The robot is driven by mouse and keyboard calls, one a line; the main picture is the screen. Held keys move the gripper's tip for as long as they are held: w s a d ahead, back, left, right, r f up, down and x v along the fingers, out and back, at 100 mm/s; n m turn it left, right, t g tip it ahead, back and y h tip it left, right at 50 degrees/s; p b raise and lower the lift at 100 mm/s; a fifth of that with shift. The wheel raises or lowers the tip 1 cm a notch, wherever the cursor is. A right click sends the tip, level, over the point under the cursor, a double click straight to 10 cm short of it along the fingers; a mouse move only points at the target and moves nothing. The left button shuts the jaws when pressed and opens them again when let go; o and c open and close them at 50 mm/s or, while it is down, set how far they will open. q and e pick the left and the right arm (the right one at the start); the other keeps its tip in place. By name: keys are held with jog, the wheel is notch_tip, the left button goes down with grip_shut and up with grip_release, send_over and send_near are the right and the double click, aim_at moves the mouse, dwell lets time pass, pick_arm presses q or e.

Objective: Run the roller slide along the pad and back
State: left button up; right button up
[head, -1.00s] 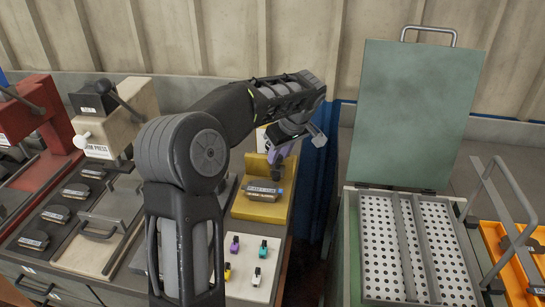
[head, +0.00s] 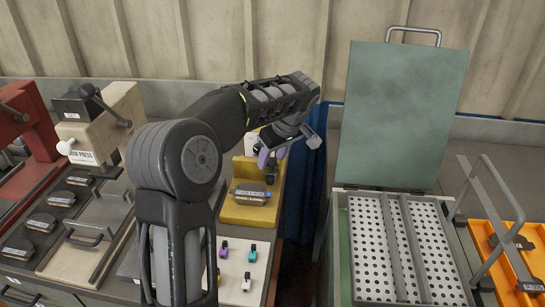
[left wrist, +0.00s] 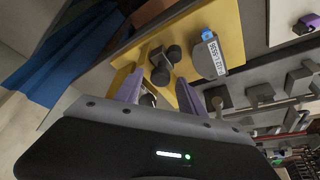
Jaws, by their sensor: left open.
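The yellow fixture (head: 232,212) stands on the bench in the middle of the head view. A grey pad (head: 252,194) with a printed label lies on it; the pad also shows in the left wrist view (left wrist: 209,58) with a blue end. A roller slide with dark rollers (left wrist: 160,75) sits on the yellow fixture beside the pad. My left gripper (head: 271,160) is above the back of the fixture with purple fingers. In the left wrist view its open fingers (left wrist: 158,84) point at the rollers, one on each side. Contact cannot be told. My right gripper is out of view.
A white board (head: 238,272) with several small coloured clips lies in front of the fixture. Presses and several labelled pads are at the left. A green box with a raised lid (head: 400,115) and an orange tray (head: 525,262) stand at the right.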

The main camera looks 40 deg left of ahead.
pick_arm(q)
jog(key=v, duration=0.7)
jog(key=shift+r, duration=0.3)
jog(key=shift+d, duration=0.1)
